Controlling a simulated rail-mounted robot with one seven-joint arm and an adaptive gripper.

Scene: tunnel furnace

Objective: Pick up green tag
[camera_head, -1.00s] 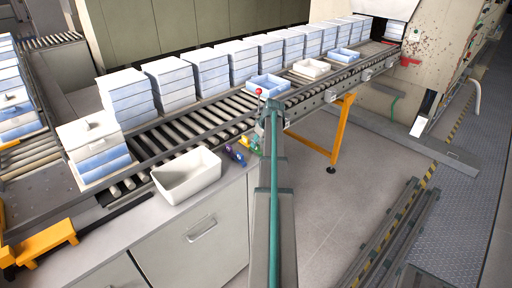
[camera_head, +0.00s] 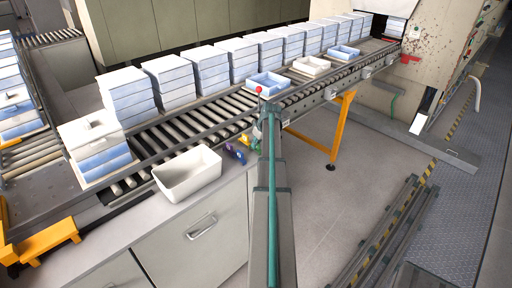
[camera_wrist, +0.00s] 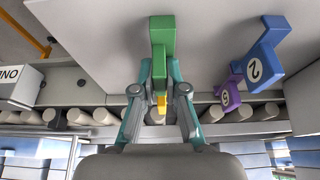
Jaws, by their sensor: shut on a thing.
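In the wrist view the green tag (camera_wrist: 161,38) sits upright between the teal fingers of my gripper (camera_wrist: 160,75), which are shut on it. A small yellow piece (camera_wrist: 162,103) shows just below it; I cannot tell whether it belongs to the tag. A blue tag (camera_wrist: 268,52) marked 2 and a purple tag (camera_wrist: 231,92) are to the right, apart from my fingers. My arm mostly hides my gripper there.
A white open bin (camera_head: 205,185) stands on the counter, left of the tags. Behind runs a roller conveyor (camera_head: 178,135) with stacked blue and white trays (camera_head: 170,82). The floor (camera_head: 330,215) at right is open.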

